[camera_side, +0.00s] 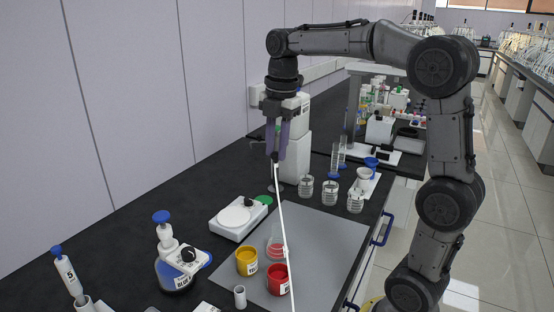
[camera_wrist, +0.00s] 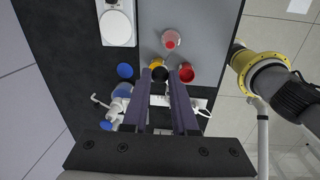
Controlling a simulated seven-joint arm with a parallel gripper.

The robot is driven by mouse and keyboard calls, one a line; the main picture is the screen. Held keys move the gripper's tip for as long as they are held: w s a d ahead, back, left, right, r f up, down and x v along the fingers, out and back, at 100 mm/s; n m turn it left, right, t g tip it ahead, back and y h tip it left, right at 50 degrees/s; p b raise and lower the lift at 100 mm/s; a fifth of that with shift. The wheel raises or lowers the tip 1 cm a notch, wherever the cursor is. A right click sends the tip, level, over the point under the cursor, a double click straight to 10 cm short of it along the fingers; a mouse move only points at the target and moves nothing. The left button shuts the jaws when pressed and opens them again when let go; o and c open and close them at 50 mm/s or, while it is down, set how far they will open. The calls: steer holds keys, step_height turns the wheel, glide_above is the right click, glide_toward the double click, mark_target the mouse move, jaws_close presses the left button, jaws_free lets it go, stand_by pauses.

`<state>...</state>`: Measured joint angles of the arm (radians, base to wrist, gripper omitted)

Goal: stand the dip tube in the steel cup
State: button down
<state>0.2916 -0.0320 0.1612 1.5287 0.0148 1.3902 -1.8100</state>
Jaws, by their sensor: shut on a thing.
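My gripper (camera_side: 276,157) is high above the bench, fingers pointing down, shut on the black top of the dip tube (camera_side: 281,205). The tube is a long thin white rod hanging from the fingers, slightly slanted in the side view and running out at the bottom edge, so its lower end is not seen. In the wrist view the black top (camera_wrist: 160,74) shows between the fingertips (camera_wrist: 160,78). A small pale grey cup (camera_side: 240,296) stands near the bottom of the side view, left of the tube; I cannot tell for sure that it is the steel cup.
A yellow pot (camera_side: 246,262), a red pot (camera_side: 278,280) and a pink flask (camera_side: 276,248) stand on or by the grey mat (camera_side: 325,240). A white balance (camera_side: 240,217) and a blue-capped bottle (camera_side: 172,270) are left. Several glass jars (camera_side: 329,192) stand behind.

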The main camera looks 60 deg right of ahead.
steer(key=shift+w+a+f, duration=0.2)
steer(key=shift+w+f, duration=0.4)
steer(key=shift+f, duration=0.3)
steer(key=s+a+f+n+t, duration=0.1)
steer(key=s+a+f+n, duration=0.15)
steer(key=a, duration=0.65)
steer(key=s+a+f+n, duration=0.1)
steer(key=a+f+n, duration=0.25)
steer(key=a, duration=0.55)
step_height(320, 180, down, 10)
steer(key=shift+w+r, duration=0.2)
steer(key=shift+r, duration=0.05)
steer(key=shift+a, duration=0.1)
steer(key=shift+c, duration=0.7)
jaws_free()
steer(key=shift+r, duration=0.1)
